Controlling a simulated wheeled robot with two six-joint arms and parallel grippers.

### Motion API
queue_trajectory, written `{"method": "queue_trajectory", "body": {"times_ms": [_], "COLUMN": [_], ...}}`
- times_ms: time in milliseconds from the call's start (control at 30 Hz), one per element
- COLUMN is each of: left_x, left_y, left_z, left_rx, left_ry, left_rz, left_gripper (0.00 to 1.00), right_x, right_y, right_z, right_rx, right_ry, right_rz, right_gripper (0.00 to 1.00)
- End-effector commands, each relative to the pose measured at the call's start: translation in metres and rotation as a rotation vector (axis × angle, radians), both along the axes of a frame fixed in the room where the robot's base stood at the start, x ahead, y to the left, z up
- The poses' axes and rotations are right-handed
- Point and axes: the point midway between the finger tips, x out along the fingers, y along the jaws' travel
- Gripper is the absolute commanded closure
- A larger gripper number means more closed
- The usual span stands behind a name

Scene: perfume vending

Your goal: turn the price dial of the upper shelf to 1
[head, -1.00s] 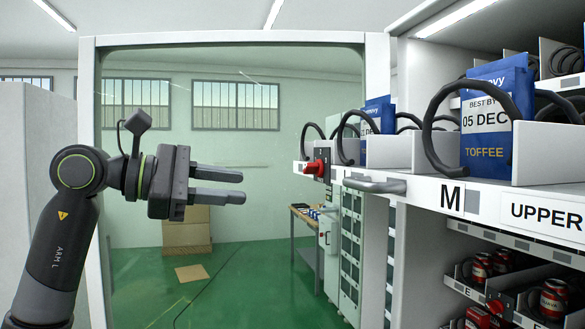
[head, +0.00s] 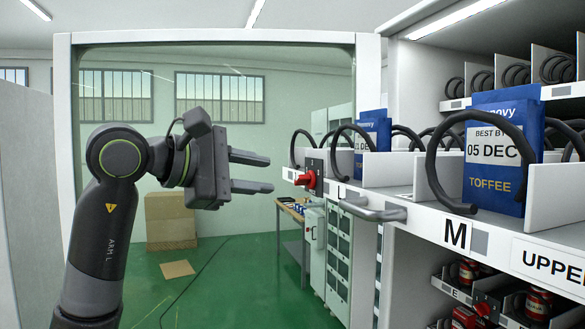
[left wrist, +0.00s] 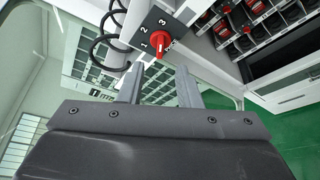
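The red price dial (head: 307,180) sits on a dark plate at the left end of the upper shelf (head: 400,205). In the left wrist view the dial (left wrist: 158,41) is just beyond the fingertips, on a plate (left wrist: 172,24) marked 1, 2 and 3. I cannot tell for certain which number it points to. My left gripper (head: 262,173) is open and empty, its fingers pointing right towards the dial, apart from it. The gripper also shows in the left wrist view (left wrist: 158,78). My right gripper is not in view.
A metal handle (head: 372,210) juts from the shelf front, right of the dial. Blue toffee bags (head: 497,155) stand between black coils on the shelf. Red cans (head: 538,303) sit on a lower shelf. The space left of the dial is clear.

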Motion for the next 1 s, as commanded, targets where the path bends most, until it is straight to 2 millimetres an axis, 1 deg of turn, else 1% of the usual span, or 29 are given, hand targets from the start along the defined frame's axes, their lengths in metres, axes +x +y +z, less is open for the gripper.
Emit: {"method": "queue_trajectory", "body": {"times_ms": [33, 200, 400, 567, 833, 867, 1000], "left_x": [0.005, 0.024, 0.039, 0.044, 0.045, 0.045, 0.045], "left_y": [-0.009, -0.032, -0.052, -0.058, -0.059, -0.059, -0.058], "left_z": [0.002, -0.005, -0.011, -0.014, -0.015, -0.015, -0.015], "left_rx": [-0.002, -0.002, -0.003, 0.000, 0.000, 0.000, 0.001], "left_ry": [0.005, 0.006, 0.004, 0.000, 0.000, 0.000, 0.001], "left_rz": [-0.005, -0.004, -0.003, -0.001, 0.000, 0.000, 0.000], "left_gripper": [0.69, 0.69, 0.69, 0.69, 0.69, 0.72, 0.90], "right_x": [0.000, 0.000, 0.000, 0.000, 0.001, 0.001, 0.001], "right_y": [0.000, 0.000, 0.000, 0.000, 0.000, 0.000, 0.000], "right_z": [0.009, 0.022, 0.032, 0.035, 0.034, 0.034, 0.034], "right_rx": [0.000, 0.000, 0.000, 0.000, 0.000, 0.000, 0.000], "right_ry": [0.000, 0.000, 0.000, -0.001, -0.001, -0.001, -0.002], "right_rz": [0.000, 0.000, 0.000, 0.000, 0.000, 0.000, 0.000], "right_gripper": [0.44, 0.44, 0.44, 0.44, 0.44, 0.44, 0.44]}}
